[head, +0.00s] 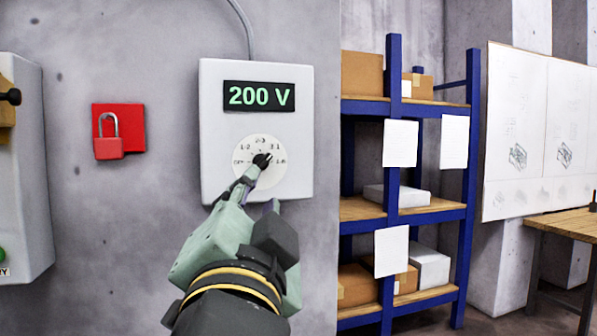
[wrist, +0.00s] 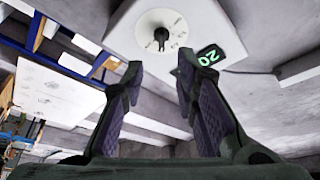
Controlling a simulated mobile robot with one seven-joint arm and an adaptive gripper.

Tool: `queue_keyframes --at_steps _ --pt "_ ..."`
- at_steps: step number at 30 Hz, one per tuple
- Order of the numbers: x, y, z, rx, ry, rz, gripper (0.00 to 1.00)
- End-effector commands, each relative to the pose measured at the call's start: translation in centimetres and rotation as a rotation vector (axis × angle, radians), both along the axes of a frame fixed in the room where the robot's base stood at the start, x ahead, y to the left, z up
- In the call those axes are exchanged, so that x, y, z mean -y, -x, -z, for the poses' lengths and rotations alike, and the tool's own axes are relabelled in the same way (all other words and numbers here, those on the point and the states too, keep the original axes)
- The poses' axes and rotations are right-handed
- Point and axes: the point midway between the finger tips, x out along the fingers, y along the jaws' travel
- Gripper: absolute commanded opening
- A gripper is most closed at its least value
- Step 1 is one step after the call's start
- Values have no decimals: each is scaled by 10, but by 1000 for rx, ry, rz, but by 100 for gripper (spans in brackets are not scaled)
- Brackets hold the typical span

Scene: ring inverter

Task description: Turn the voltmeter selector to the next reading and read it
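The voltmeter (head: 215,150) is a white box on the grey wall with a green display (head: 259,96) reading 200 V. Below it is a round white dial with a black selector knob (head: 262,160). The dial's labels look like OFF, 1-2, 2-3, 3-1 and 1-N; I cannot tell surely which one the knob points to. My gripper (head: 260,190) is just below and in front of the dial, partly covering its lower edge. In the wrist view my gripper (wrist: 160,66) is open and empty, and the knob (wrist: 161,37) shows beyond the fingertips, apparently untouched.
A red padlock (head: 108,147) hangs on a red plate left of the voltmeter. A grey cabinet (head: 25,170) stands at the far left. Blue shelving (head: 392,70) with boxes is on the right, with a whiteboard (head: 535,130) and wooden table (head: 570,223) beyond. A cable (head: 243,25) rises from the voltmeter.

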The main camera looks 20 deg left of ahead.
Motion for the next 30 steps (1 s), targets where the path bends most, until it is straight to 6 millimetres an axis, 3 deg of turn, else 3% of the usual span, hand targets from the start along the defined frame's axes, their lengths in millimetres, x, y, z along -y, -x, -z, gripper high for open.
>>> queue_keyframes --at_steps 9,19,30 --pt "-16 -45 -20 -3 8 1 28" --pt "-26 -81 -26 1 6 2 28" --pt "-31 -94 -28 4 4 1 28"
